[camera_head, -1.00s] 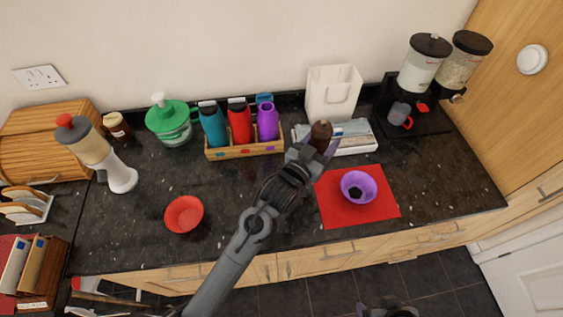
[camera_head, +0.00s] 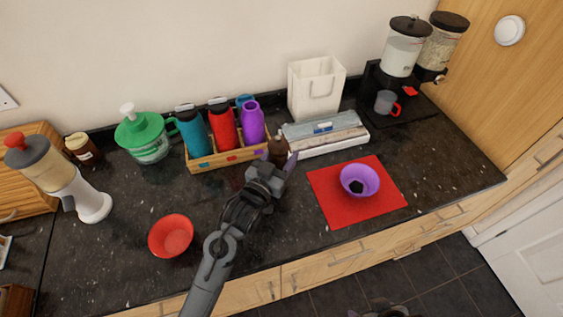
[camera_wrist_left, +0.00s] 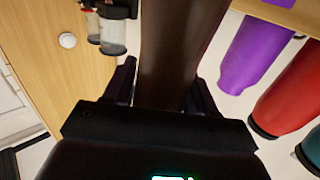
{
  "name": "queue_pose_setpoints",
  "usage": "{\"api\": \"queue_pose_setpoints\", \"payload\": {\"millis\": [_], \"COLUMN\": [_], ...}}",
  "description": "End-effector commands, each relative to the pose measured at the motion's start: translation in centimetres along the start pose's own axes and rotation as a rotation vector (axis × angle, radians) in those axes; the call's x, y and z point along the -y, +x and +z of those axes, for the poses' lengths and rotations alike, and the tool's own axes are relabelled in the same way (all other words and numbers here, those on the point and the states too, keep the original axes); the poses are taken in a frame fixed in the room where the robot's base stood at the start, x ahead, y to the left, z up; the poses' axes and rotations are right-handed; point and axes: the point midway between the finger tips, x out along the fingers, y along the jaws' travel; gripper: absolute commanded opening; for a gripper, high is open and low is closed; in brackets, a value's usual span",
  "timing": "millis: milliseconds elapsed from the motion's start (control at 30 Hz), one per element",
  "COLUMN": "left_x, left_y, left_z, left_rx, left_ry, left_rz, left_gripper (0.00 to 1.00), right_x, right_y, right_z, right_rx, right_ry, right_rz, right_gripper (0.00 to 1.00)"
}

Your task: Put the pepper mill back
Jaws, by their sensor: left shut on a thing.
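The pepper mill (camera_head: 279,147) is dark brown and stands roughly upright in my left gripper (camera_head: 281,164), just in front of the right end of the wooden bottle rack. In the left wrist view the brown mill (camera_wrist_left: 176,50) rises between the two dark fingers of the left gripper (camera_wrist_left: 165,90), which are shut on it. Its lower end is hidden by the gripper, so I cannot tell whether it touches the counter. A dark part at the bottom edge of the head view looks like my right gripper (camera_head: 380,308); its fingers do not show clearly.
The wooden rack (camera_head: 229,158) holds teal, red and purple bottles. Right of it are a long box (camera_head: 325,133), a white bin (camera_head: 316,88) and dispensers (camera_head: 404,47). A purple bowl (camera_head: 360,180) sits on a red mat (camera_head: 330,208); a red bowl (camera_head: 171,236) is left of my arm.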

Motion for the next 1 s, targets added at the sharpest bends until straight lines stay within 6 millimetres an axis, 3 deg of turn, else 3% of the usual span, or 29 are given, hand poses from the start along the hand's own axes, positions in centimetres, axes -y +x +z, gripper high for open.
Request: {"api": "queue_pose_setpoints", "payload": {"millis": [67,500,533,600,700,1000], "left_x": [0.01,0.0,0.0,0.0,0.0,0.01], "left_y": [0.0,0.0,-0.01,-0.01,-0.01,0.0], "left_z": [0.5,0.79,0.78,0.78,0.79,0.57], "left_rx": [-0.003,-0.002,-0.001,-0.001,-0.001,-0.001], "left_ry": [0.0,0.0,0.0,0.0,0.0,0.0], "left_rz": [0.0,0.0,0.0,0.0,0.0,0.0], "left_gripper": [0.11,0.11,0.61,0.71,0.82,0.82], "right_x": [0.01,0.16,0.18,0.22,0.27,0.29], "right_y": [0.69,0.57,0.52,0.51,0.51,0.43], "right_z": [0.24,0.15,0.13,0.12,0.11,0.08], "right_rx": [0.002,-0.001,-0.001,-0.002,-0.002,-0.002], "right_ry": [0.0,0.006,0.006,0.008,0.01,0.01], "right_rz": [0.001,-0.004,-0.005,-0.006,-0.008,-0.009], "right_gripper": [0.86,0.86,0.86,0.86,0.86,0.86]}}
